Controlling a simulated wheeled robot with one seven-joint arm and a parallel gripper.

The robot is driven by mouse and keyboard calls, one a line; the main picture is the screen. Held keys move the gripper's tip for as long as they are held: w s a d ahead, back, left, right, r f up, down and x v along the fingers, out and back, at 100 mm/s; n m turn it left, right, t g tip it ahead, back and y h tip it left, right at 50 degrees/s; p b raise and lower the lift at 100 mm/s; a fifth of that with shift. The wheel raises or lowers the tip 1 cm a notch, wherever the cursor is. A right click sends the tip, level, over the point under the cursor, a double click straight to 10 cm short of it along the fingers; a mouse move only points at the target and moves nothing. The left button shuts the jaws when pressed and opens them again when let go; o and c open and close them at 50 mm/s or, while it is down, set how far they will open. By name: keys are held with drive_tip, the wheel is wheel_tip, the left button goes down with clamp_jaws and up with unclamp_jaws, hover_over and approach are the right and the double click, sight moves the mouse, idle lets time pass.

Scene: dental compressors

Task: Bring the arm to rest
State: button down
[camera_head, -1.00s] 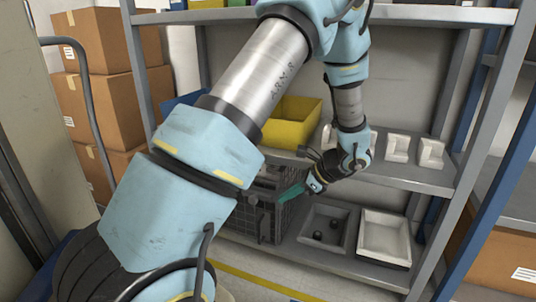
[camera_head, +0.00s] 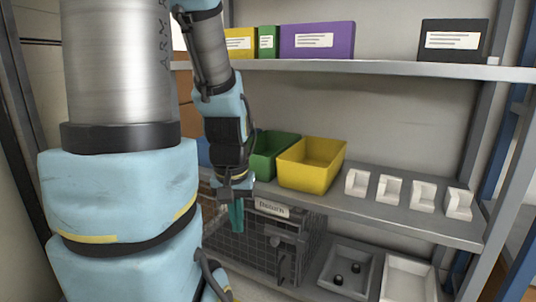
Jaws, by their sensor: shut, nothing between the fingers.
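My arm stands large at the left of the head view, its upper part rising out of the picture and its forearm hanging down. My gripper (camera_head: 236,214) is at the lower end of the forearm, pointing down with teal fingers. It is shut with nothing in it. It hangs in front of the dark wire crate (camera_head: 298,247), which carries a paper label. I cannot tell the gap between the fingers and the crate.
The middle shelf (camera_head: 388,211) holds a green bin (camera_head: 270,160), a yellow bin (camera_head: 312,164) and several white holders (camera_head: 390,188). The upper shelf (camera_head: 380,69) carries a purple box (camera_head: 317,41).

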wheel_tip(320, 180, up, 35)
drive_tip(key=p, duration=3.3)
drive_tip(key=shift+p, duration=0.4)
drive_tip(key=c, duration=1.6)
unclamp_jaws()
